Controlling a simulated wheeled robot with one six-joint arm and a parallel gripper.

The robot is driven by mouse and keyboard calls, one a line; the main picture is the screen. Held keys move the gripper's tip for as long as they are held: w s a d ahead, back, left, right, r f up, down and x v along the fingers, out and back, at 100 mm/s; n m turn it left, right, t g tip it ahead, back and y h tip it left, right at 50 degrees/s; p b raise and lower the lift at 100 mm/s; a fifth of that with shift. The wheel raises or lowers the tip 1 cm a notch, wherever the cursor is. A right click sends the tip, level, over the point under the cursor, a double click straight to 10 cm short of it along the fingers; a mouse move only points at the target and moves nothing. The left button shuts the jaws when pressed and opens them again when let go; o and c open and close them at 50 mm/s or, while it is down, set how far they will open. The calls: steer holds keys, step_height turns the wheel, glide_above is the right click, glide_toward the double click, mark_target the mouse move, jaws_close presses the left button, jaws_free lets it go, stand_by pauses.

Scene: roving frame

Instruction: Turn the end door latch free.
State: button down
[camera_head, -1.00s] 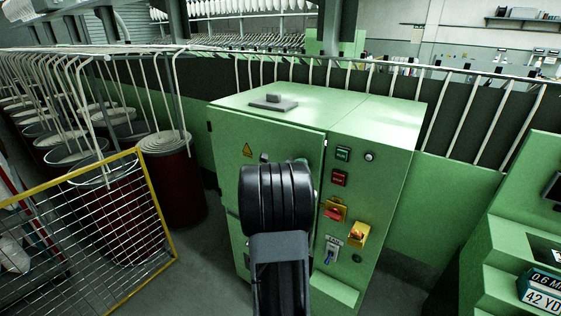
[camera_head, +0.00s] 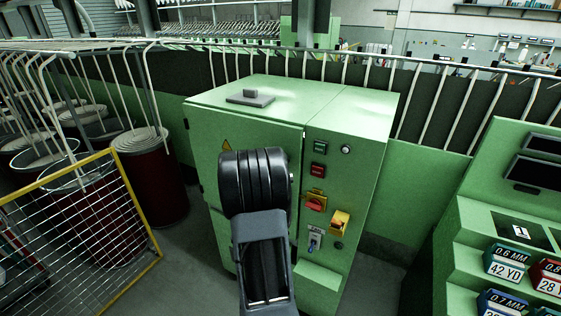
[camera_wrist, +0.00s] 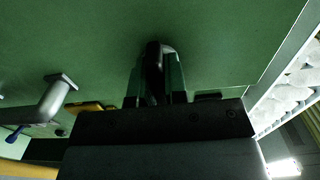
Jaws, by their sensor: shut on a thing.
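The green cabinet door (camera_head: 225,130) fills the front left of a green machine cabinet and looks closed. In the head view my own arm covers the middle of the door, hiding the latch and my gripper. In the wrist view my gripper (camera_wrist: 157,88) is against the green panel, its two fingers on either side of a dark latch lever (camera_wrist: 153,62). The fingers are shut on this lever, which is mostly in shadow. A grey handle (camera_wrist: 50,100) stands out from the panel to the left, apart from my gripper.
Beside the door are buttons, a red rotary switch (camera_head: 316,203) and a yellow switch (camera_head: 340,222). A yellow-framed mesh fence (camera_head: 85,235) and dark red cans (camera_head: 150,185) stand left. A green console (camera_head: 500,220) stands right. Some floor is free beside the cabinet.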

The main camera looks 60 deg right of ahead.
steer(key=c, duration=1.1)
jaws_free()
steer(key=shift+c, duration=0.2)
steer(key=s+a+b, duration=0.1)
steer(key=a+b, duration=0.1)
steer(key=a, duration=1.1)
steer(key=shift+a+b, duration=0.35)
steer(key=shift+a, duration=0.05)
